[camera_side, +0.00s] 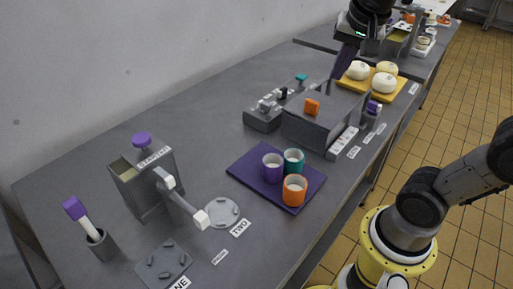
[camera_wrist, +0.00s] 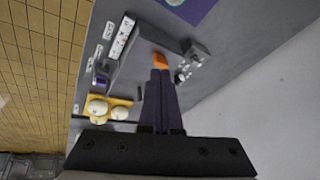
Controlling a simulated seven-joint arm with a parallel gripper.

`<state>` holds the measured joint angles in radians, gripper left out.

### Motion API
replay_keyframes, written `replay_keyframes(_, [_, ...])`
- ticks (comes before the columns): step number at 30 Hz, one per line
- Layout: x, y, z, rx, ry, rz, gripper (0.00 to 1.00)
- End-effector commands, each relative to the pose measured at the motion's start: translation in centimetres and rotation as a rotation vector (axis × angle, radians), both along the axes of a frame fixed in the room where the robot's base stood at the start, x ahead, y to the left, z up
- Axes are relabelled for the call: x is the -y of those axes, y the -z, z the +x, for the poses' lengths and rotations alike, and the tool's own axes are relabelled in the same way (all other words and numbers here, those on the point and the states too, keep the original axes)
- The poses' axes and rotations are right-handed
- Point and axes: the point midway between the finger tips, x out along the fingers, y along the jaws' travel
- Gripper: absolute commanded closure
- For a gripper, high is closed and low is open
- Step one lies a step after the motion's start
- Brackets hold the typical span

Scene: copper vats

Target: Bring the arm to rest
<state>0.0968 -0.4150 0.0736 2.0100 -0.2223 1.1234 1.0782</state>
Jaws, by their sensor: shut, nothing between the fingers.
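My gripper (camera_side: 338,72) is at the back right of the side view, its purple fingers pointing down behind the grey box (camera_side: 318,118). In the wrist view the fingers of my gripper (camera_wrist: 160,73) are together, with nothing between them. An orange knob (camera_side: 312,107) sits on the box; it also shows in the wrist view (camera_wrist: 160,61) just beyond the fingertips. The picture does not settle whether the fingers touch the box. My arm reaches in from the right of the side view.
Left of the fingers in the wrist view, a yellow board (camera_side: 402,92) holds white round items (camera_side: 385,82). A purple mat (camera_side: 255,190) holds purple, teal and orange cups. A grey dispenser (camera_side: 148,180) and a purple-handled tool in a holder (camera_side: 102,245) stand front left. The counter's wall side is clear.

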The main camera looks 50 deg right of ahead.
Motion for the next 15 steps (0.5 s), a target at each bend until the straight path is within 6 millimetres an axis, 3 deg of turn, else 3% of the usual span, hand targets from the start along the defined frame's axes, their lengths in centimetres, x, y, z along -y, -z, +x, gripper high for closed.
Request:
replay_keyframes(3, [-3.0,1.7,-4.2,0.03,-0.284,-0.027,1.0])
replay_keyframes(6, [-4.8,3.8,-6.8,0.043,-0.524,-0.068,1.0])
replay_keyframes(10, [-6.2,6.4,-8.8,0.041,-0.779,-0.132,1.0])
replay_keyframes(15, [-6.9,8.1,-9.2,0.015,-0.985,-0.196,1.0])
